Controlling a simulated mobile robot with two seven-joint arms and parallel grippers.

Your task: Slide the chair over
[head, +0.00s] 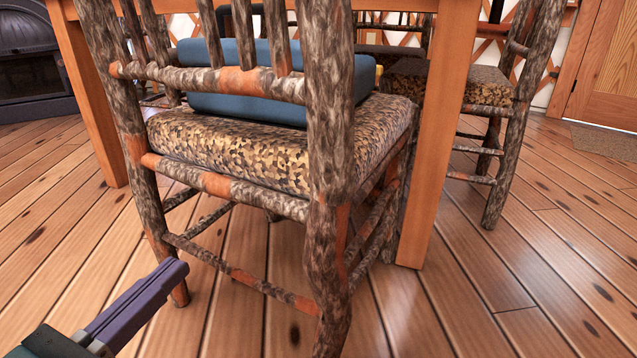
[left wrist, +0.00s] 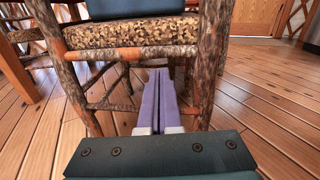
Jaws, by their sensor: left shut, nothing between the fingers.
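The chair (head: 240,150) is made of bark-covered rustic poles with a patterned brown seat. It stands upright with its back towards me, close to a wooden table. A blue, rounded object (head: 225,100) rests on its seat, partly hidden by the back slats. My left gripper (head: 181,268) has purple fingers that are shut and empty, low beside the chair's left rear leg in the head view. In the left wrist view the fingertips (left wrist: 160,76) point under the seat (left wrist: 135,33), between the rear legs. I cannot tell whether they touch the chair. My right gripper is not in view.
An orange wooden table leg (head: 425,140) stands just right of the chair. A second bark-pole chair (head: 490,85) stands further right. A dark stove (head: 35,65) is at the far left and a door (head: 605,65) at the back right. The plank floor in front is clear.

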